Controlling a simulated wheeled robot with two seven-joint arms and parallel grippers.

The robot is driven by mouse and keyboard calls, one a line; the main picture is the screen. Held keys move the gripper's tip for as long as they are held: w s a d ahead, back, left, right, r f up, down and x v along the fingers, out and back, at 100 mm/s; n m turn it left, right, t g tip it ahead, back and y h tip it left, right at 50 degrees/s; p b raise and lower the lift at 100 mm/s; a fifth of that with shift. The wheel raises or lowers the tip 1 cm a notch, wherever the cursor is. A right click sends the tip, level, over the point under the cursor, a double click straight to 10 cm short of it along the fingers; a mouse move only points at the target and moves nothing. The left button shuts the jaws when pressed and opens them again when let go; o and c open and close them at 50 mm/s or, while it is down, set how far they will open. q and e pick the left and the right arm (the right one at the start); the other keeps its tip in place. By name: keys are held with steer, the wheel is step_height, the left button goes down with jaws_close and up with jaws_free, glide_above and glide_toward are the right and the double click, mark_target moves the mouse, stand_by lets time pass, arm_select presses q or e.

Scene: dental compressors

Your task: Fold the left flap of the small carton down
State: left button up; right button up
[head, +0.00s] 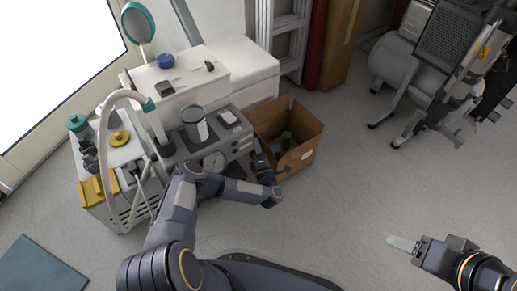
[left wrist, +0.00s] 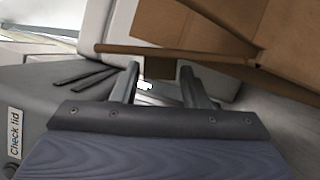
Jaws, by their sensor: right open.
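The small carton (head: 304,158) is a brown cardboard box on the floor, open at the top, with a green-capped item (head: 286,138) and a dark blue item inside. My left gripper (head: 262,160) is at the carton's left side, partly hidden by my own arm. In the left wrist view its two fingers (left wrist: 162,90) are apart, close under a thin brown cardboard edge (left wrist: 190,51). Brown cardboard also shows between the fingertips; I cannot tell whether they touch it. My right gripper (head: 402,244) is open and empty over bare floor at the lower right.
A grey and white dental unit (head: 220,140) with a hose, a clear jar (head: 195,124) and a gauge stands directly left of the carton. A compressor (head: 398,65) stands at the upper right. The floor (head: 345,190) right of the carton is clear.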

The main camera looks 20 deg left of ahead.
arm_select(q)
steer(key=c, duration=0.6)
steer(key=shift+w+d+r+m+p, duration=0.15)
steer(key=shift+r+m+p, duration=0.3)
steer(key=shift+m+p, duration=0.3)
steer(key=shift+c, duration=0.2)
steer(key=shift+w+d+r+m+g+h+p, duration=0.15)
steer(key=shift+m+g+p, duration=0.1)
steer(key=shift+m+p, duration=0.25)
steer(key=shift+w+d+r+m+g+h+p, duration=0.15)
steer(key=shift+m+g+p, duration=0.1)
steer(key=shift+m+p, duration=0.2)
steer(key=shift+w+d+r+m+g+p, duration=0.15)
steer(key=shift+m+g+p, duration=0.15)
steer(key=shift+m+p, duration=0.4)
steer(key=shift+w+m+g, duration=0.2)
steer(key=shift+m+g, duration=0.2)
steer(key=shift+m, duration=0.3)
steer(key=o, duration=1)
